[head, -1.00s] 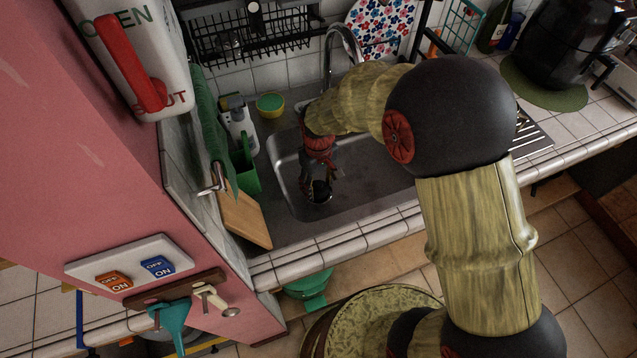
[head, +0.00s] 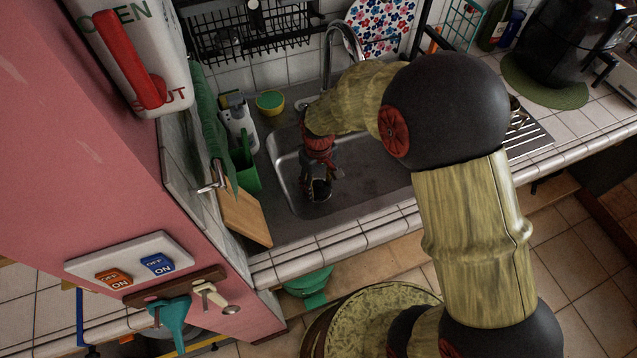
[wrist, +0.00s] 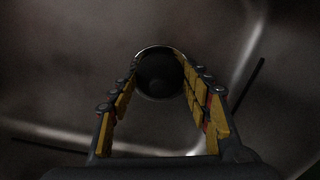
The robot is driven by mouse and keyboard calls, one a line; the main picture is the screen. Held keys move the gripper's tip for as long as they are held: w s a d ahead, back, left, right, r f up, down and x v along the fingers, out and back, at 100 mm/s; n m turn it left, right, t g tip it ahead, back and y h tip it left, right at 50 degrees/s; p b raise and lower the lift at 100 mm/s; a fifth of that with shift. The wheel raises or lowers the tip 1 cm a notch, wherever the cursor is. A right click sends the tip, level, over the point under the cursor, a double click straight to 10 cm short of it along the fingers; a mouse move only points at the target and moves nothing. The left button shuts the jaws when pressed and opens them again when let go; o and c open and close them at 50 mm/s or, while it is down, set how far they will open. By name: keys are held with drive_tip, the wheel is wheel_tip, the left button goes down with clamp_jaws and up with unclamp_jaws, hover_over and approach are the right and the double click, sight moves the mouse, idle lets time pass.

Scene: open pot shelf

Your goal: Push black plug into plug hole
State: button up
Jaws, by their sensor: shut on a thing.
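The black plug (head: 320,188) is a dark round piece low in the left part of the steel sink (head: 372,187). In the wrist view the plug (wrist: 160,82) is a dark disc between my two yellow-padded fingers. My gripper (head: 319,178) points down into the sink and is shut on the plug; it also shows in the wrist view (wrist: 161,68). A thin pale metal rim, which looks like the plug hole's edge (wrist: 150,48), curves around the plug's far side. I cannot tell whether the plug is seated in the hole or just above it.
The tap (head: 329,55) stands behind my forearm. A spray bottle (head: 239,125), a green container (head: 246,170) and a wooden board (head: 245,215) stand along the sink's left side. A yellow-green bowl (head: 270,102) sits behind. The sink's right floor is clear.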

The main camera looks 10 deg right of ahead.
drive_tip(key=o, duration=1.2)
drive_tip(key=shift+f, duration=0.1)
drive_tip(key=shift+o, duration=0.2)
wheel_tip(320, 180, up, 12)
